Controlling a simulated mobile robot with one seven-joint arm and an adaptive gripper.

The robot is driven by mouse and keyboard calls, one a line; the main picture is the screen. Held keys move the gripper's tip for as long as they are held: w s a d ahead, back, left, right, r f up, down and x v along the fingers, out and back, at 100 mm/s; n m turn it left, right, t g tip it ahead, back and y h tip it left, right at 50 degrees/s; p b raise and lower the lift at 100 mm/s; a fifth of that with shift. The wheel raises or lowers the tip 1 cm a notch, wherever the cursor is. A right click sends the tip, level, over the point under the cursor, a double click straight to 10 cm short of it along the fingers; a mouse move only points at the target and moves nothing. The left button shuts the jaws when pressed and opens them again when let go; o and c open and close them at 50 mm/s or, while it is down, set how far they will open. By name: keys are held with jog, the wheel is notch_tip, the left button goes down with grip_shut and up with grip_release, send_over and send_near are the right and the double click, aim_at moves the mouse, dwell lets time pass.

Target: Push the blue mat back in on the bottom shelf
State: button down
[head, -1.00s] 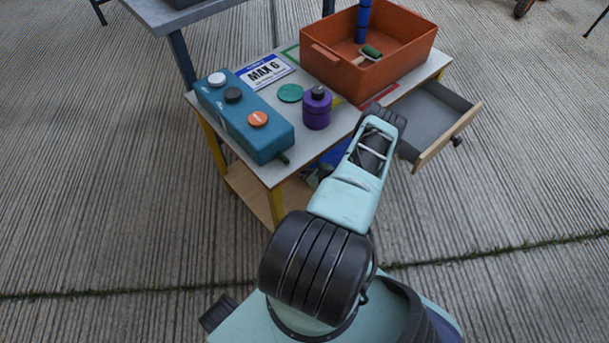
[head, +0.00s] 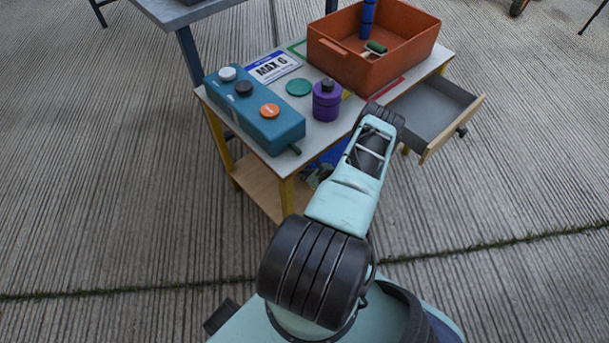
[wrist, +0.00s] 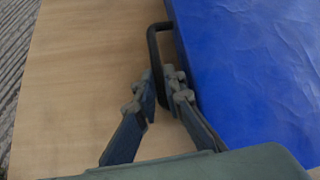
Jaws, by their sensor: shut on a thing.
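The blue mat (wrist: 255,75) lies on the light wooden bottom shelf (wrist: 80,80) and fills the right of the wrist view. A black loop handle (wrist: 153,50) sticks out from its left edge. My gripper (wrist: 160,88) is shut on this handle, beside the mat's edge, with bare shelf to the left. In the head view a small part of the blue mat (head: 332,156) shows under the table top, and the shelf (head: 262,190) shows at the left. My arm and the table top hide most of the mat and gripper there.
The table top (head: 318,135) carries a teal button box (head: 285,125), a purple container (head: 326,105) and an orange crate (head: 400,65). An open drawer (head: 470,125) juts out right of my arm. A yellow leg (head: 287,195) stands left of my gripper.

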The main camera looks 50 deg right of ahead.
jog(key=c, duration=1.9)
grip_release()
jog(key=shift+c, duration=0.2)
jog(key=shift+r, duration=0.1)
jog(key=v, duration=1.2)
